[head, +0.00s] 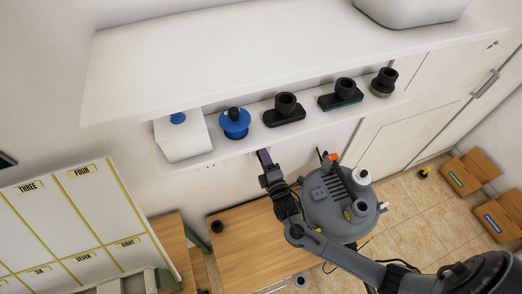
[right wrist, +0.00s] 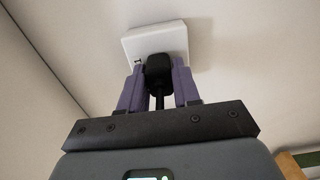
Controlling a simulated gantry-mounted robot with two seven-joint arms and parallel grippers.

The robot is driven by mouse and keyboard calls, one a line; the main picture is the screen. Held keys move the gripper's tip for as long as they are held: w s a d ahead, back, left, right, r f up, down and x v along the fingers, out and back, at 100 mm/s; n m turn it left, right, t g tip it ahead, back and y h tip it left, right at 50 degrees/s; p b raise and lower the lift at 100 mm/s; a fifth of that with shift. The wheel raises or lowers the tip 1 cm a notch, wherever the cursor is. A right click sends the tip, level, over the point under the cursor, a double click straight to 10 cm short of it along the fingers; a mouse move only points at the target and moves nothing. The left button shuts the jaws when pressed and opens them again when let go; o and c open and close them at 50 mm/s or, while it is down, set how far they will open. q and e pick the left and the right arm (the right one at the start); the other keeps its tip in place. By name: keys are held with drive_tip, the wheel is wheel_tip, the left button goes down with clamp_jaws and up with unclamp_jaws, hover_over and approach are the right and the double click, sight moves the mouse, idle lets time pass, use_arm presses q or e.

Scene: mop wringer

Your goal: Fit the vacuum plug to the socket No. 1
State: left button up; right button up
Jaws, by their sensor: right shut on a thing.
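My right gripper (head: 264,157) is raised at the wall just below the shelf in the head view. In the right wrist view its two purple fingers (right wrist: 158,88) are shut on the black vacuum plug (right wrist: 158,68), with a black cord running back between them. The plug's front overlaps the lower part of a white square socket plate (right wrist: 155,40) on the wall. The plug hides the plate's holes, and I cannot tell whether it is seated or only close. A small dark mark on the plate is too small to read. My left gripper is not in view.
The shelf (head: 300,128) carries black nozzles (head: 286,108), a blue item (head: 234,122) and a white box (head: 182,137). Cardboard boxes (head: 465,172) stand on the floor at right.

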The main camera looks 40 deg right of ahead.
drive_tip(key=o, duration=1.1)
drive_tip(key=s+a+m+g+y, duration=0.1)
drive_tip(key=s+m+g, duration=0.3)
drive_tip(key=s, duration=0.4)
drive_tip(key=s+a+r+m+g+y+p, duration=0.1)
drive_tip(key=s+a+m+g, duration=0.3)
drive_tip(key=s, duration=0.5)
drive_tip(key=s+a+m+g+y, duration=0.2)
drive_tip(key=s+m+g, duration=0.3)
drive_tip(key=s, duration=0.4)
drive_tip(key=shift+s+a+r+g+y+p, duration=0.2)
drive_tip(key=shift+r+g+y+p, duration=0.15)
drive_tip(key=shift+g+y+p, duration=0.05)
